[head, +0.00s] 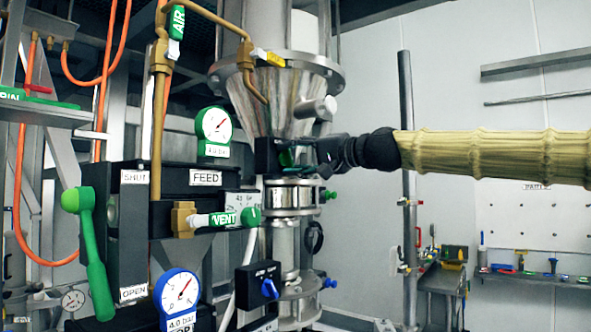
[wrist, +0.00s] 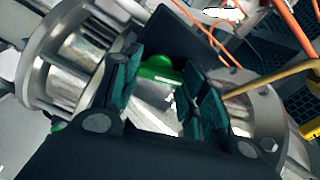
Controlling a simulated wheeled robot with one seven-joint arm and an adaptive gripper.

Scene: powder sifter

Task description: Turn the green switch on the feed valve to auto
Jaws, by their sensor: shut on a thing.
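My gripper (head: 300,155) reaches in from the right in the head view, at the metal feed column. In the wrist view my gripper (wrist: 158,85) has its two dark green finger pads on either side of the green switch (wrist: 162,72) and is shut on it. The switch sits against a black box (wrist: 198,32), which also shows in the head view (head: 264,156). In the head view the fingers and wrist hide most of the switch. Its marked position cannot be read in either view.
A black panel (head: 204,178) marked FEED, with a green-handled lever (head: 90,245), stands left of the column. Gauges (head: 213,125), a VENT valve (head: 222,219) and brass pipes (head: 157,120) are close by. Below is a box with a blue knob (head: 269,288).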

